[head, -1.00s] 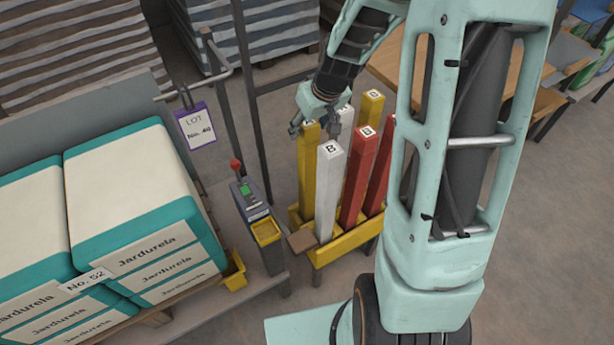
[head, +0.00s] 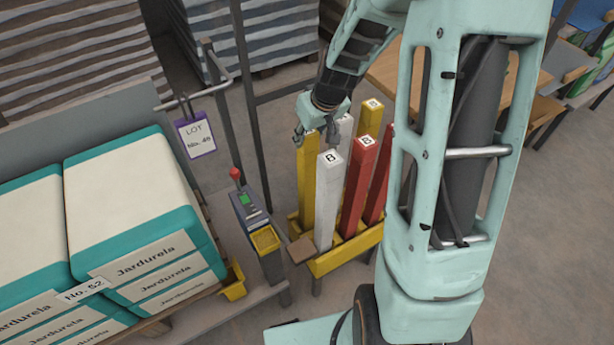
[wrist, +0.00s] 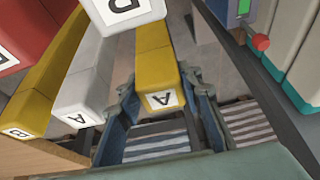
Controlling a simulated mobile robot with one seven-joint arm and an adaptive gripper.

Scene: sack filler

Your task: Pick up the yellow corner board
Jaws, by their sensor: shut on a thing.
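A yellow corner board (head: 308,185) stands upright at the left of the yellow rack (head: 345,255) in the head view. The wrist view shows its top, labelled A (wrist: 155,70). My gripper (head: 316,139) is at its upper end, with one finger on each side. In the wrist view my gripper (wrist: 162,88) is shut on this board. A second yellow corner board (head: 371,110), labelled B, stands at the back of the rack; its top also shows at the left of the wrist view (wrist: 28,112). The held board's lower end is partly hidden in the rack.
A white board labelled B (head: 327,205) stands close beside the held one. Another white board (head: 345,127) and red boards (head: 357,185) share the rack. A control post (head: 255,225) and stacked sacks (head: 130,200) are to the left.

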